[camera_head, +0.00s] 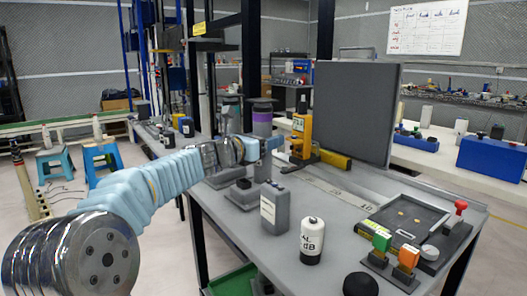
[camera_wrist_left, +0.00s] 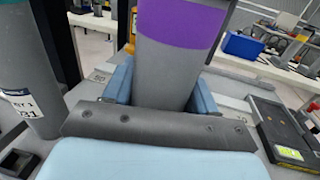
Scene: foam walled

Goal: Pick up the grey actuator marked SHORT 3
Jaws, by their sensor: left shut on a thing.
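A grey cylindrical actuator with a purple band (camera_head: 262,117) stands upright over the workbench in the head view. My left gripper (camera_head: 263,148) reaches it from the left and is shut on it. In the left wrist view the grey body with its purple band (camera_wrist_left: 178,65) sits between the two blue fingers. No marking can be read on it; its lower end is hidden by the gripper. A second grey cylinder (camera_wrist_left: 28,85) with a teal top and a partly legible label stands to its left in the wrist view, apart from the fingers. My right gripper is not in view.
A large dark grey panel (camera_head: 355,110) and a yellow tool (camera_head: 301,130) stand behind and right of the gripper. A grey labelled box (camera_head: 274,208) and a white bottle (camera_head: 311,243) stand in front. A black tray (camera_head: 427,213) lies at the right.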

